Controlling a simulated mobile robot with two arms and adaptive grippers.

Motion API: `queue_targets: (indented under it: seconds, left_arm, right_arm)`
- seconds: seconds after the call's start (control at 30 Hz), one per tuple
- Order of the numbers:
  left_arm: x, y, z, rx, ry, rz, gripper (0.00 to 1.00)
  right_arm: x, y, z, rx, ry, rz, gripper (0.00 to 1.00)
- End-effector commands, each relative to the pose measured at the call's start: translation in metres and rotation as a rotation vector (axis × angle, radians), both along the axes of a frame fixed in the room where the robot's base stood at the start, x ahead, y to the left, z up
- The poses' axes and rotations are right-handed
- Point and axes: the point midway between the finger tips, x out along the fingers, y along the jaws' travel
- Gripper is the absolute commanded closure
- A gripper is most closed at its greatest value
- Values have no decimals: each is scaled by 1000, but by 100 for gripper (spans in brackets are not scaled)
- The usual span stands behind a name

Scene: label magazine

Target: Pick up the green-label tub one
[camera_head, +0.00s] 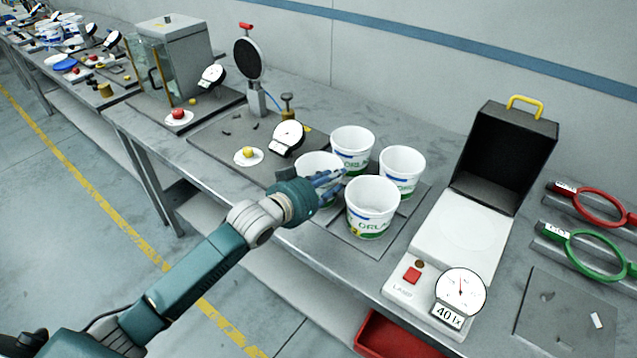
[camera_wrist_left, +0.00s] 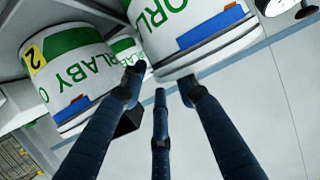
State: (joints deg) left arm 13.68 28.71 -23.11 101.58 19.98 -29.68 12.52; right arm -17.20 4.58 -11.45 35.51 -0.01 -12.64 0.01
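Several white tubs with green labels stand grouped on a grey mat (camera_head: 345,238): a left tub (camera_head: 314,162), a back tub (camera_head: 352,146), a right tub (camera_head: 402,168) and a front tub (camera_head: 371,208). My left gripper (camera_head: 335,184) is in front of the left tub, partly hiding it, beside the front tub. In the left wrist view its three fingers (camera_wrist_left: 161,92) are spread with nothing between them. A tub with a blue band (camera_wrist_left: 190,30) is just beyond the fingertips; contact is unclear. A tub with a yellow 2 (camera_wrist_left: 65,72) is at left. My right gripper is not visible.
Right of the tubs is an open lamp box (camera_head: 470,232) with a dial reading 40 lx. Red (camera_head: 600,207) and green (camera_head: 590,252) ring tools lie further right. A dial gauge (camera_head: 288,136) and a yellow item on a saucer (camera_head: 248,155) are at left.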

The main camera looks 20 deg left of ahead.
Motion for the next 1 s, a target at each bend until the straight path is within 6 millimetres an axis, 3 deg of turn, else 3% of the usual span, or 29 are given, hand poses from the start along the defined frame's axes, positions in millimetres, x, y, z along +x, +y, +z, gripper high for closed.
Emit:
queue_targets:
  seconds: [0.17,0.43,0.6,1.0]
  left_arm:
    - [19,-7,-5,-1,-1,0,70]
    - [21,-7,-7,0,0,0,70]
    - [21,-7,-7,0,0,0,100]
    - [21,-7,-7,0,0,0,100]
  right_arm:
    - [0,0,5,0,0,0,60]
    - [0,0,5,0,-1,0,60]
    - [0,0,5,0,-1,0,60]
    - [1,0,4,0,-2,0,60]
